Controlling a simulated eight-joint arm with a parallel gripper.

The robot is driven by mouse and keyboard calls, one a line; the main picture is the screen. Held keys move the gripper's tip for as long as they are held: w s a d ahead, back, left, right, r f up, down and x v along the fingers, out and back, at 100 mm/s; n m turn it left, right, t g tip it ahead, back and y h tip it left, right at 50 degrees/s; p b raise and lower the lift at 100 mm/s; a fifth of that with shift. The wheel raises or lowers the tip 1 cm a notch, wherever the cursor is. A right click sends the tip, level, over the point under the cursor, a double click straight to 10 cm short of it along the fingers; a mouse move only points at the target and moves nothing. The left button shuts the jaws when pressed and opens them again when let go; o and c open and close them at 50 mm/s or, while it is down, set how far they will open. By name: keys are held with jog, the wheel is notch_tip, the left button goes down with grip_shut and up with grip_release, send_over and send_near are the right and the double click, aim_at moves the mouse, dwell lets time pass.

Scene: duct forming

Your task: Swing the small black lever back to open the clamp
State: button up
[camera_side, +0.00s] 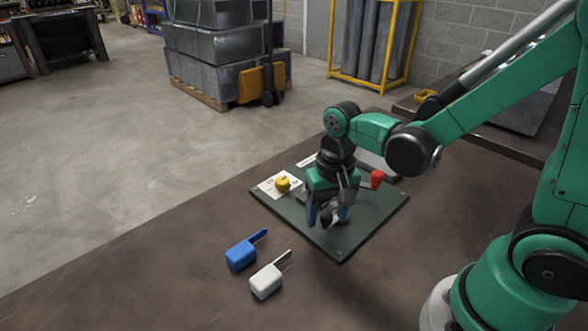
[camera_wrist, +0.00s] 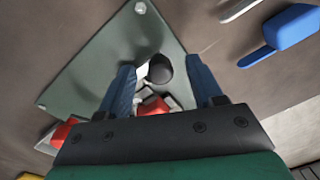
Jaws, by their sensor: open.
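My gripper (camera_side: 328,219) is open and points down over the dark green plate (camera_side: 367,224). Its blue fingers stand on either side of a small black rounded piece (camera_wrist: 160,69), which looks like the end of the clamp's lever. In the wrist view the black piece lies between the fingertips, with a visible gap to each finger. Pale and red clamp parts (camera_wrist: 153,106) show just below it in that view. The gripper hides much of the clamp in the side view, so I cannot tell the lever's full angle.
A blue handled block (camera_side: 241,256) and a white one (camera_side: 266,282) lie on the brown table in front. The table's left is clear.

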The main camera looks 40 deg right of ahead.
grip_shut()
jog(key=shift+s, duration=0.1)
jog(key=n, duration=0.1)
jog(key=s+n, duration=0.1)
jog(key=n, duration=0.1)
jog(key=s+n, duration=0.1)
jog(key=shift+d+n, duration=0.25)
jog(key=shift+n, duration=0.15)
jog(key=n, duration=0.2)
jog(key=s+d+n, duration=0.1)
jog(key=n, duration=0.1)
jog(key=shift+s+n, duration=0.2)
jog(key=shift+n, duration=0.1)
jog(key=d+n, duration=0.1)
jog(key=n, duration=0.1)
jog(key=s+n, duration=0.1)
jog(key=n, duration=0.1)
jog(key=shift+d+g, duration=0.3)
jog(key=shift+d, duration=0.1)
jog(key=shift+s+d+n, duration=0.1)
jog(key=shift+d+n, duration=0.35)
jog(key=shift+n, duration=0.65)
jog(key=shift+s+d+n, duration=0.1)
jog(key=shift+d+n, duration=0.3)
jog(key=shift+n, duration=0.7)
jog(key=shift+w, duration=0.1)
